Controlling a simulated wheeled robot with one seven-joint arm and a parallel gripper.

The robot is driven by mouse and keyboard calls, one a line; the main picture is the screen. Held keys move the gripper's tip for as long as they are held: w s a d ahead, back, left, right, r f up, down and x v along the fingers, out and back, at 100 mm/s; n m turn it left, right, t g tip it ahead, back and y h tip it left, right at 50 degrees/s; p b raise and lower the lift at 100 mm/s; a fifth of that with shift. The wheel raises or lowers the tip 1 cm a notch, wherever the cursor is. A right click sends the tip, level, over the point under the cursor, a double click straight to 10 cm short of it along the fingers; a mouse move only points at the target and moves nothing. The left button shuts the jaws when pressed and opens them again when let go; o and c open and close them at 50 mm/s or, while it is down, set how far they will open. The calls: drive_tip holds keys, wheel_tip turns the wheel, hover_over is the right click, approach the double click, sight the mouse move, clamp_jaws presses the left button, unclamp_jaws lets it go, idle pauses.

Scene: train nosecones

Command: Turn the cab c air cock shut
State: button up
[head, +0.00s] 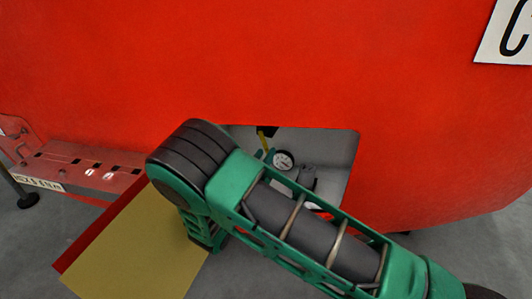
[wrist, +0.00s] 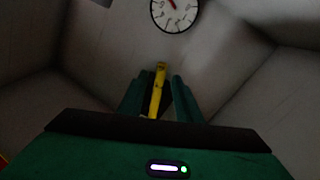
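The air cock's yellow handle (head: 263,141) shows in the head view near the top of a recess in the red nosecone, below a small black part. In the wrist view the yellow handle (wrist: 158,90) stands nearly upright, tilted slightly, in the gap between my fingers. My gripper (wrist: 160,98) is inside the recess with its green fingers apart, one on each side of the handle. I see no clear contact with it. In the head view my arm hides most of the gripper; a bit of green shows beside the handle.
A round white gauge (head: 284,161) sits in the recess right of the handle; it also shows in the wrist view (wrist: 175,14). The recess's grey walls are close around. An opened yellow-faced flap (head: 140,245) hangs at lower left. A plate marked C (head: 507,35) is at upper right.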

drive_tip(key=v, duration=0.8)
drive_tip(key=shift+c, duration=0.3)
